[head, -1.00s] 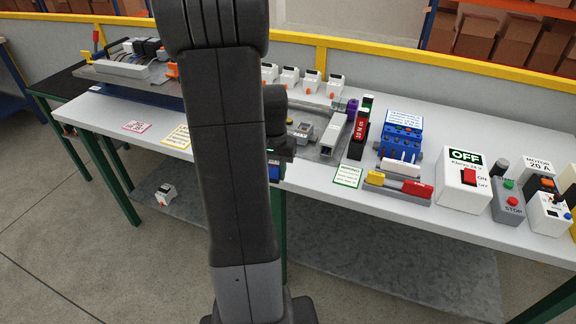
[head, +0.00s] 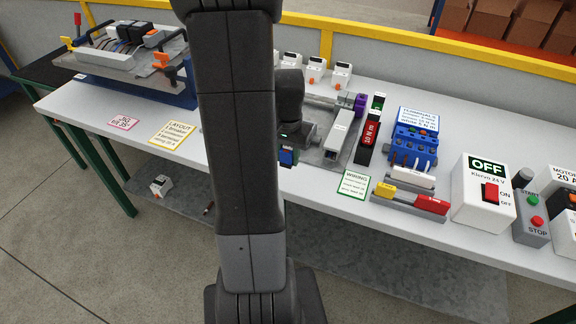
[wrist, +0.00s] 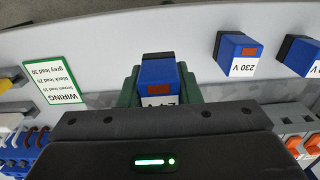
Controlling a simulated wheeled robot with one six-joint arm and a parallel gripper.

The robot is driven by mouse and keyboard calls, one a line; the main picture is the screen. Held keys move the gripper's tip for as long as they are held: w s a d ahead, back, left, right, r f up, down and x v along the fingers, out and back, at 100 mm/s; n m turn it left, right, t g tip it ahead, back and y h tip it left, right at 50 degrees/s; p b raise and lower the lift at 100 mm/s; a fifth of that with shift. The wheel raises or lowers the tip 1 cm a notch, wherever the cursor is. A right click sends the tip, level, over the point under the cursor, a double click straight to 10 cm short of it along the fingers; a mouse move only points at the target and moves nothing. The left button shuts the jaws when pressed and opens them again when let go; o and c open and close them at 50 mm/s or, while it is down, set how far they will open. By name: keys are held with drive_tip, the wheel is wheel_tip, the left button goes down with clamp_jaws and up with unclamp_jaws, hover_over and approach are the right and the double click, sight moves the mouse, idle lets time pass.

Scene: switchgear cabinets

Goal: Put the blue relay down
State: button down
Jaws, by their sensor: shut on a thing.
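A blue relay (wrist: 158,72) with a dark top and a partly hidden white label is between the green fingers of my gripper (wrist: 158,88) in the wrist view. My gripper is shut on it. In the head view the held relay (head: 288,157) shows as a small blue patch beside my arm, near the table's front edge. My arm hides most of the gripper there. I cannot tell whether the relay touches the table. Two more blue relays, marked 230 V (wrist: 238,54), stand apart to the right in the wrist view, the second cut off by the edge.
A green-edged WIRING card (head: 353,184), a red and yellow tool rack (head: 411,199), a blue terminal block (head: 416,146) and an OFF switch box (head: 483,192) stand to the right. A rail assembly (head: 137,60) stands at the left. The table (head: 220,170) is bare between its cards and my arm.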

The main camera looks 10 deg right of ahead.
sight(288, 148)
drive_tip(key=shift+f, duration=2.5)
drive_tip(key=shift+f, duration=0.15)
drive_tip(key=c, duration=1.1)
unclamp_jaws()
drive_tip(key=shift+o, duration=0.2)
wheel_tip(288, 148, up, 12)
drive_tip(key=shift+r, duration=0.2)
drive_tip(key=shift+f, duration=0.1)
